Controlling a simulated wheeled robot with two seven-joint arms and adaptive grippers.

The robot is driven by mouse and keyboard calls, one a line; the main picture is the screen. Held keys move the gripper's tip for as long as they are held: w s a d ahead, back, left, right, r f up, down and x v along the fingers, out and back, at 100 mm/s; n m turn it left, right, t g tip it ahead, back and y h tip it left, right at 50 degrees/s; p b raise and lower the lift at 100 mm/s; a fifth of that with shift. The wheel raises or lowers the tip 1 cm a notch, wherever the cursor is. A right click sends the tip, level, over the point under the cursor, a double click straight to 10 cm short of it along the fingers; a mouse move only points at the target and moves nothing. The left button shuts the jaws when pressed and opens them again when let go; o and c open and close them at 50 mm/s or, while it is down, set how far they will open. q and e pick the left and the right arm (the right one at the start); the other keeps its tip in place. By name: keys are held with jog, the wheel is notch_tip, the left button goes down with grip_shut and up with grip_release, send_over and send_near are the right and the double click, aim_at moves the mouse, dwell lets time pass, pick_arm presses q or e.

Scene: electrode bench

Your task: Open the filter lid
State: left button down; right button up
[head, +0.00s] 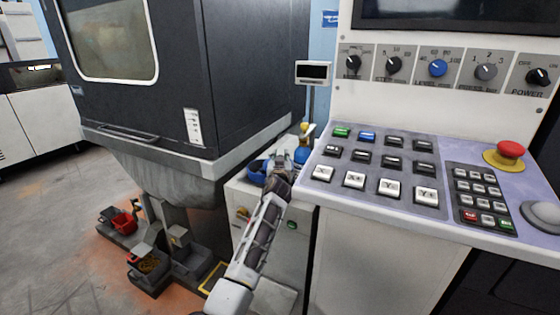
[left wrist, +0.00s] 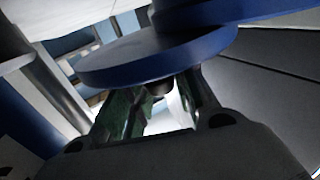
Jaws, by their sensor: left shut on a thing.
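My left gripper (head: 281,161) is beside the control panel, above the low grey cabinet. A round blue part (head: 256,172) shows just left of it, partly hidden. In the left wrist view, a blue disc (left wrist: 145,58), which looks like the filter lid, lies across the fingertips. My left gripper (left wrist: 160,92) is shut on a small dark knob (left wrist: 159,85) at the disc's near side. A second blue round part (left wrist: 225,12) overlaps behind the disc; I cannot tell whether the two touch. My right gripper is not in view.
The control panel (head: 462,228) with buttons and a red stop knob (head: 510,150) stands close on the right. The dark machine housing (head: 150,105) is on the left. Another blue part (head: 303,155) stands right of the gripper. Small bins (head: 148,275) are on the floor.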

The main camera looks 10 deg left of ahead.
pick_arm(q)
jog(key=shift+r, duration=0.15)
jog(key=c, duration=1.2)
grip_release()
jog(key=shift+c, duration=0.2)
jog(key=shift+r, duration=4.9)
